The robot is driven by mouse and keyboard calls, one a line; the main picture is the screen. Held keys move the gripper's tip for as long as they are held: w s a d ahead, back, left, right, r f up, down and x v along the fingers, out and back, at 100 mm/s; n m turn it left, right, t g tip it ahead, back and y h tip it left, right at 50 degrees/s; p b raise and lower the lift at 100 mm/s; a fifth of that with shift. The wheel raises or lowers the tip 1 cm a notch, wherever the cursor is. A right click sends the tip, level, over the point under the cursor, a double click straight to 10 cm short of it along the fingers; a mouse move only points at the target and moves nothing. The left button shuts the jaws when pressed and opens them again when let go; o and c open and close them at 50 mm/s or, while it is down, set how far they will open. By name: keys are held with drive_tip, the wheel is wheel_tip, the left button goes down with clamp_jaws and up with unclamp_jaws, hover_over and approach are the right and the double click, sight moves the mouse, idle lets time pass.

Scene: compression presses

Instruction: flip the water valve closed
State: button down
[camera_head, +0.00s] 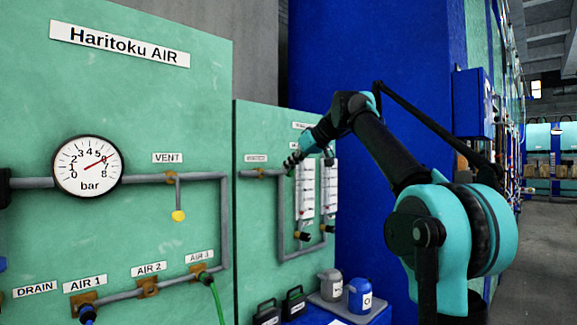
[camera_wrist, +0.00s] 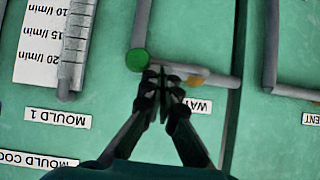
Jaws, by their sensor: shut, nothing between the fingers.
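The water valve shows in the wrist view as a brass fitting (camera_wrist: 196,81) on a grey horizontal pipe, beside a label starting "WAT". A round green knob (camera_wrist: 137,60) sits in front of the pipe corner, left of the fitting. Any lever between knob and fitting is hidden behind my fingers. My gripper (camera_wrist: 164,74) is shut and empty, its tips between knob and fitting, close to the knob's right side; contact cannot be told. In the head view, the brass fitting (camera_head: 260,173) is on the second green panel, and my gripper (camera_head: 291,163) is just to its right.
Flow meters (camera_head: 305,190) hang on the panel right of my gripper. Grey pipes (camera_head: 281,215) run below it. Bottles (camera_head: 360,296) and canisters stand lower down. The air panel (camera_head: 130,120) with its gauge (camera_head: 88,166) is at left.

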drive_tip(key=shift+w+d+f+m+g+y, duration=0.15)
drive_tip(key=shift+f+m+g+y, duration=0.15)
drive_tip(key=shift+f+m+y, duration=0.1)
drive_tip(key=shift+w+d+f+m+g+y, duration=0.1)
drive_tip(key=shift+d+f+m+g+y, duration=0.05)
drive_tip(key=shift+f+m+g+y, duration=0.7)
wheel_tip(320, 180, down, 7)
drive_tip(key=s+a+m+g+y, duration=0.2)
drive_tip(key=s+a+m+y, duration=0.1)
drive_tip(key=m+y, duration=0.3)
drive_tip(key=shift+r+m, duration=0.2)
drive_tip(key=shift+m, duration=0.65)
drive_tip(key=shift+f, duration=0.1)
